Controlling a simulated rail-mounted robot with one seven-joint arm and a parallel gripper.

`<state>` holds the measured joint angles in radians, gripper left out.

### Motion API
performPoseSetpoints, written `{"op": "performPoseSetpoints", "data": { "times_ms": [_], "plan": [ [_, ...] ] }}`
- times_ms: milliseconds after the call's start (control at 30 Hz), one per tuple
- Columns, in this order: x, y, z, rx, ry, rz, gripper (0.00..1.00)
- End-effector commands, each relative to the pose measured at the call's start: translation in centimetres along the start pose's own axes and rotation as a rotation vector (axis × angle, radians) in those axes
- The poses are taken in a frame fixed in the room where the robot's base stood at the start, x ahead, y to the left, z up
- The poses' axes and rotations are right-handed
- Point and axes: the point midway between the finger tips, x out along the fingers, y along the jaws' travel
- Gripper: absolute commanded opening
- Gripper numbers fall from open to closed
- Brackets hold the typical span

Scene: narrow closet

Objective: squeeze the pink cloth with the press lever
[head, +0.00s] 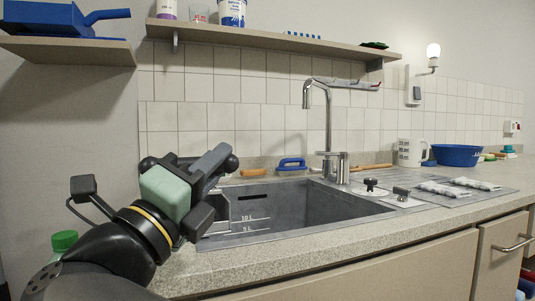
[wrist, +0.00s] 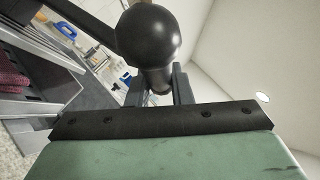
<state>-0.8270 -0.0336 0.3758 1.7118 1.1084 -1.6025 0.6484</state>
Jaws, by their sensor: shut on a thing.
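The press lever shows in the wrist view as a dark bar with a round black knob (wrist: 148,35). My gripper (wrist: 159,84) is shut on the knob's narrow neck, with one finger on each side. In the head view my gripper (head: 212,167) is above the sink's left end and hides much of the lever and press. The pink cloth (wrist: 12,78) shows only at the left edge of the wrist view, among grey parts that appear to belong to the press. I cannot tell how hard it is pressed. The cloth is not visible in the head view.
The grey sink (head: 300,210) with litre marks lies right of my gripper, under a tall tap (head: 328,130). A blue-handled brush (head: 291,164) is behind it. A white mug (head: 411,152) and blue bowl (head: 457,155) stand at right. A shelf (head: 270,38) hangs above.

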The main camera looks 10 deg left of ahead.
Motion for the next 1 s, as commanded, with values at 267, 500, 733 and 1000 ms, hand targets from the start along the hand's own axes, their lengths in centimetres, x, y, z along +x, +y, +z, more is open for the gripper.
{"op": "performPoseSetpoints", "data": {
  "times_ms": [267, 500, 733, 1000],
  "plan": [
    [-1.17, 1.2, -0.2, 0.0, -0.014, 0.014, 0.0],
    [-1.19, 1.29, -0.18, 0.0, -0.015, 0.016, 0.0],
    [-1.17, 1.26, -0.19, 0.0, -0.014, 0.015, 0.29],
    [-1.21, 1.04, -0.24, 0.003, -0.013, 0.011, 0.29]
  ]
}}
